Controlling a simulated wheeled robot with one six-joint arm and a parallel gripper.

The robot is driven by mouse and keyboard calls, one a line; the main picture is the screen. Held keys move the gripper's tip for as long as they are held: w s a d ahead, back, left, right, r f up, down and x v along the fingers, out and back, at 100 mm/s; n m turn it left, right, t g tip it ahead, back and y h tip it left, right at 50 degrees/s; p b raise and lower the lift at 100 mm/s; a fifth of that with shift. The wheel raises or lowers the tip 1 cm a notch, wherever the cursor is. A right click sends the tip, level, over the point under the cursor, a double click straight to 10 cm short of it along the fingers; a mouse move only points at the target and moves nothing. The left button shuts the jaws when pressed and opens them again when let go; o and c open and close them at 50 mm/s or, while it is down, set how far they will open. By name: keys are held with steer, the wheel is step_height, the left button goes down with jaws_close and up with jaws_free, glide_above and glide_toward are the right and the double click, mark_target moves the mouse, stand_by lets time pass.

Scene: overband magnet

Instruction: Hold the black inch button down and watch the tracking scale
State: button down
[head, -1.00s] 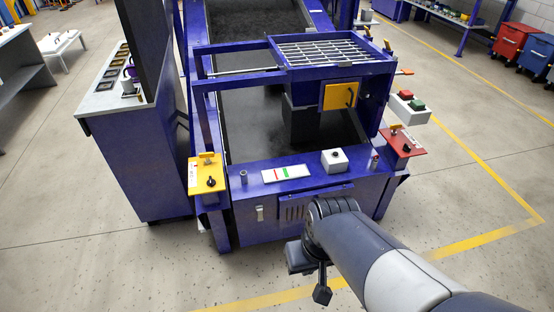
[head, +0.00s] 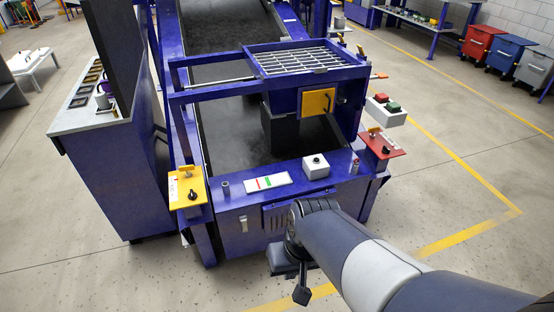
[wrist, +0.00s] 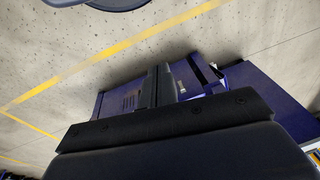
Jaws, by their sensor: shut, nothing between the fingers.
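The black inch button appears as a small dark spot on top of a white box (head: 316,168) on the blue front deck of the machine. The tracking scale (head: 268,183), a white plate with red and green marks, lies flat to the left of that box. My gripper (head: 302,296) hangs low in front of the machine's front panel, below and apart from the button. In the wrist view my gripper (wrist: 165,88) shows its dark fingers close together, shut and empty, with the blue machine body behind them. Neither button nor scale is recognisable in the wrist view.
A yellow plate with a black knob (head: 187,187) is at the machine's left corner. A blue cabinet (head: 115,165) stands left. The floor at front right is open.

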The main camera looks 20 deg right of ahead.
steer(key=w+d+f+m+t+y+b, duration=0.1)
steer(key=w+d+f+m+t+b, duration=0.1)
steer(key=w+f+m+b, duration=0.3)
steer(key=w+d+f+m+t+y+b, duration=0.1)
steer(key=w+d+f+m+b, duration=0.4)
steer(key=w, duration=0.7)
steer(key=w+d+f+m+t+y+b, duration=0.2)
steer(key=w+d+f+m+t+b, duration=0.1)
steer(key=w+f+m, duration=0.4)
steer(key=shift+w+d+m+b, duration=0.65)
steer(key=shift+m+b, duration=0.15)
steer(key=shift+b, duration=0.35)
